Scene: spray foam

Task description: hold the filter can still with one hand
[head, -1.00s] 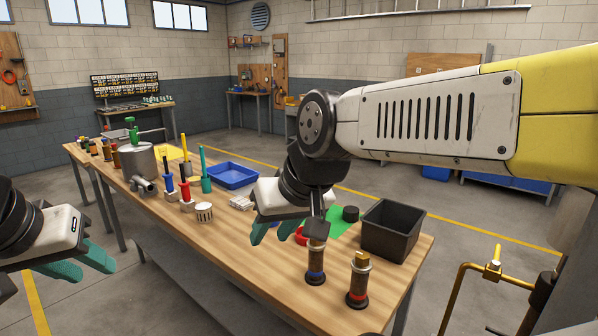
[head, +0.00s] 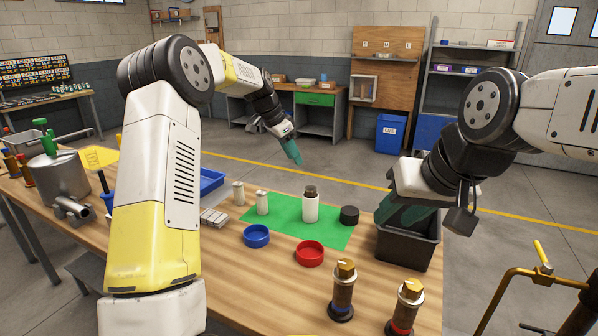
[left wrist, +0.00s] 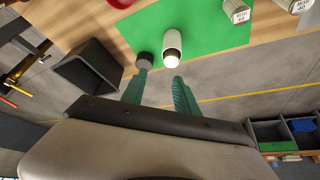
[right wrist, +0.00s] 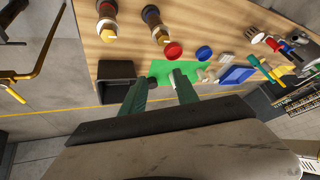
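A white can with a dark top (head: 310,206), which looks like the filter can, stands upright on the green mat (head: 287,230). My left gripper (head: 293,153) is behind the mat, higher than the can and apart from it, fingers pointing down. In the left wrist view the can (left wrist: 172,46) lies just beyond the spread, empty fingers (left wrist: 160,74). My right gripper (head: 405,213) hangs over the black bin at the right, partly hiding it. The right wrist view shows its fingers (right wrist: 158,82) apart and empty, with the mat beyond them.
A black cap (head: 349,215), a red cap (head: 309,253) and a blue cap (head: 256,236) lie near the can. Two small canisters (head: 262,202) stand left. The black bin (head: 405,250) and two brass-topped fittings (head: 343,290) are at the right. My left arm hides part of the table.

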